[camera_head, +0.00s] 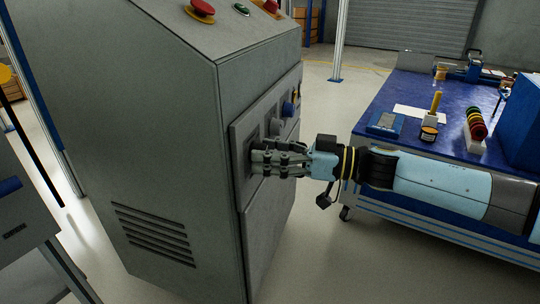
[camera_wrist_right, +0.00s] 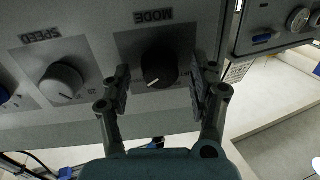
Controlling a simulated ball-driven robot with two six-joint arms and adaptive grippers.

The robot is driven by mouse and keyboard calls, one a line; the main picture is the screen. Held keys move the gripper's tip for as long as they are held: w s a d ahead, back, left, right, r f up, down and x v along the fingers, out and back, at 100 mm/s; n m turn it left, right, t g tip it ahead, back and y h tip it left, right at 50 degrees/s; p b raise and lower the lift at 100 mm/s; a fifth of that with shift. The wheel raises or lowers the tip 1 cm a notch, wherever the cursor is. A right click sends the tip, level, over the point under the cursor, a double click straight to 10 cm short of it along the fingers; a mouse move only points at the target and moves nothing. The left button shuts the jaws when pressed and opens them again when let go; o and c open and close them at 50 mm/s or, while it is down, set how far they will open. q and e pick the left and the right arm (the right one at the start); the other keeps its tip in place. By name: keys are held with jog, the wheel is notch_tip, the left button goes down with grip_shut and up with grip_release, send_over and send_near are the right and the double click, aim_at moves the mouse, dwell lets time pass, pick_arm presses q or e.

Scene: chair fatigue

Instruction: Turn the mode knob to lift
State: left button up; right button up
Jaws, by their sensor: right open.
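The mode knob (camera_wrist_right: 160,68) is a round black knob on a dark plate in the right wrist view, under an upside-down MODE label (camera_wrist_right: 153,16). A pale pointer mark on it points to the lower left in that picture. My right gripper (camera_wrist_right: 161,80) is open, with one finger on each side of the knob. I cannot tell whether the fingers touch it. In the head view the right gripper (camera_head: 258,158) is up against the front panel of a grey cabinet (camera_head: 165,110), and it hides the knob there. My left gripper is not in view.
A grey speed knob (camera_wrist_right: 62,81) sits left of the mode knob in the wrist view. Red buttons (camera_head: 202,8) and a green button (camera_head: 241,9) are on the cabinet's sloped top. A blue-topped bench (camera_head: 390,92) with several items stands at the right, below my right arm.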

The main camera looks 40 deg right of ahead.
jog(key=shift+c, duration=0.3)
jog(key=c, duration=1.1)
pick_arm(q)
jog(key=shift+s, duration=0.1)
pick_arm(e)
jog(key=shift+n, duration=0.3)
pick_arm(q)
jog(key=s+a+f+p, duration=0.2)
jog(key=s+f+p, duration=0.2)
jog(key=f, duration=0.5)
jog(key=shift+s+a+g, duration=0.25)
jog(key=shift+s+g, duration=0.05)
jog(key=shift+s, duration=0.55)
pick_arm(e)
jog(key=shift+s+a+f+n+t+h, duration=0.15)
jog(key=shift+n+h, duration=0.25)
jog(key=shift+n, duration=3.25)
jog(key=shift+d+r+n+t+h, duration=0.1)
jog(key=shift+n+h, duration=0.3)
jog(key=shift+n, duration=3.3)
jog(key=shift+s+a+f+n+t+h, duration=0.15)
jog(key=shift+n+h, duration=0.25)
jog(key=shift+n, duration=3.25)
